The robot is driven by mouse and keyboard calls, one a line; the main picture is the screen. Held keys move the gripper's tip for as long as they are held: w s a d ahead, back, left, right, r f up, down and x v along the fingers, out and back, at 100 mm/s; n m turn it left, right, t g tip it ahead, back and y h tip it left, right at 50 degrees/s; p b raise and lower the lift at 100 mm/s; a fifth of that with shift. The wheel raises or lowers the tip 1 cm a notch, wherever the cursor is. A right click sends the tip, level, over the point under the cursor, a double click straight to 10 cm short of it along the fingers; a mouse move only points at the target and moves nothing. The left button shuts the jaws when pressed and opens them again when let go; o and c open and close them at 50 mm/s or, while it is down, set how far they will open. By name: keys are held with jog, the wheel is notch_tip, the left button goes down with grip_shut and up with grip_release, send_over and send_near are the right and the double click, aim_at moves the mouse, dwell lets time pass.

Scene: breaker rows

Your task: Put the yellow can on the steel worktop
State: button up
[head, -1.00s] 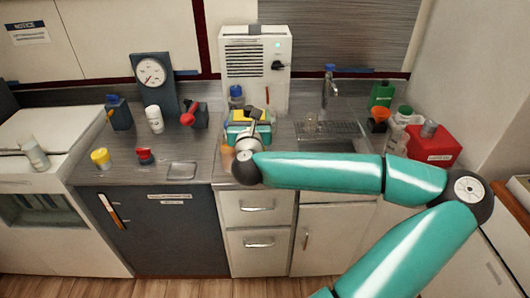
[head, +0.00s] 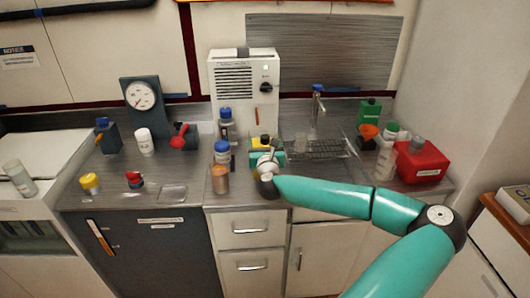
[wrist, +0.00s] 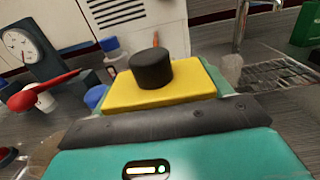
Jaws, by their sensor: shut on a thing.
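The yellow can (wrist: 165,88) is a flat-topped yellow block with a black cap (wrist: 152,69). In the wrist view it sits just beyond the dark bar of my gripper (wrist: 165,120), which is shut on it. In the head view my gripper (head: 268,158) is over the worktop left of the sink, and only a little of the yellow can (head: 264,141) shows. Its lower part is hidden, so I cannot tell whether it touches the surface. The steel worktop (head: 115,170) runs along the wall.
A blue-capped bottle (head: 221,152) and an orange-brown jar (head: 219,180) stand close left of my gripper. A white machine (head: 243,90) is behind. The sink rack (head: 320,149) and red container (head: 422,163) are right. A yellow-topped jar (head: 90,183) stands far left.

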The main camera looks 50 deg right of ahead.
jog(key=shift+d+f, duration=0.15)
jog(key=shift+f, duration=1.65)
jog(key=o, duration=1.6)
jog(key=shift+c, duration=0.2)
